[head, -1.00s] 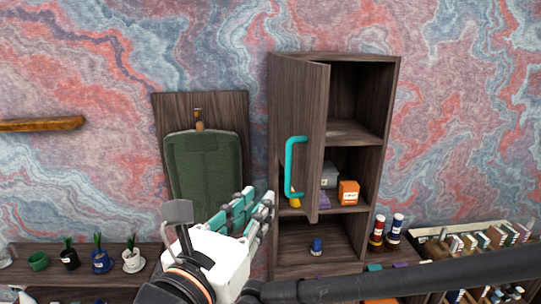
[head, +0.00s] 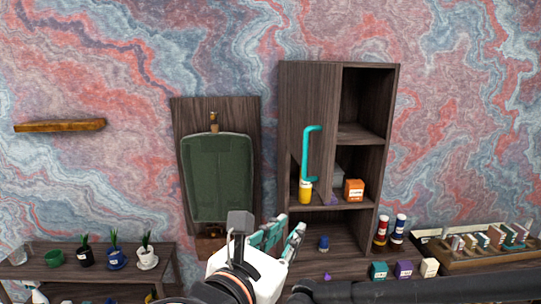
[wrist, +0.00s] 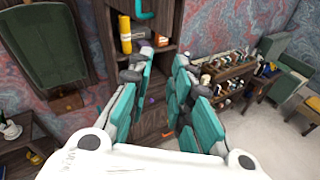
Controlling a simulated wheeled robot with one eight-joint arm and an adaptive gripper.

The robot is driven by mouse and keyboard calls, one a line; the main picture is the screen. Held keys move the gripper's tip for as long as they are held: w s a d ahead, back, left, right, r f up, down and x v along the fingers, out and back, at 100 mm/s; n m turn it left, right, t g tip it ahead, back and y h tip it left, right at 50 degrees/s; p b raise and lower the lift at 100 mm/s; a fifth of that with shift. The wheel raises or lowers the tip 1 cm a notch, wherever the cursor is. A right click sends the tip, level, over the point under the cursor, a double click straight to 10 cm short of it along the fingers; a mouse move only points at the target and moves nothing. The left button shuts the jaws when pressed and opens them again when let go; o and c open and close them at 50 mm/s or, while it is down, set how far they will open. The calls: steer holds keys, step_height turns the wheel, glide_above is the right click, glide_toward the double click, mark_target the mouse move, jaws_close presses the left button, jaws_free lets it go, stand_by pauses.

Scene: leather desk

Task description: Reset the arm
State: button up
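My gripper (head: 282,236) is in front of the lower left of the wooden cabinet (head: 391,105) in the head view. In the wrist view its teal-padded fingers (wrist: 166,75) stand apart with nothing between them, so it is open and empty. The cabinet door (head: 308,100) with the teal handle (head: 309,152) covers the left part of the cabinet, and the right side of the shelves is exposed. The fingers are below the handle and look clear of it.
A yellow bottle (head: 305,193) and an orange box (head: 353,189) are on the middle shelf, a blue jar (head: 323,243) lower down. A green hanging panel (head: 217,178) is left of the cabinet. Potted plants (head: 115,258) stand at left, a tray of small items (head: 485,254) at right.

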steer(key=s+d+f+m+g+y+b, duration=0.1)
steer(key=d+f+m+b, duration=0.5)
steer(key=f, duration=0.7)
steer(key=s+d+f+m+g+y+b, duration=0.2)
steer(key=d+f+m+b, duration=0.4)
steer(key=f+m+b, duration=0.4)
steer(key=s+d+f+m+g+y+b, duration=0.2)
steer(key=d+f+m+g+y+b, duration=0.2)
steer(key=f+m, duration=0.8)
step_height(320, 180, down, 6)
steer(key=d+b, duration=0.2)
steer(key=b, duration=0.2)
steer(key=shift+m, duration=0.3)
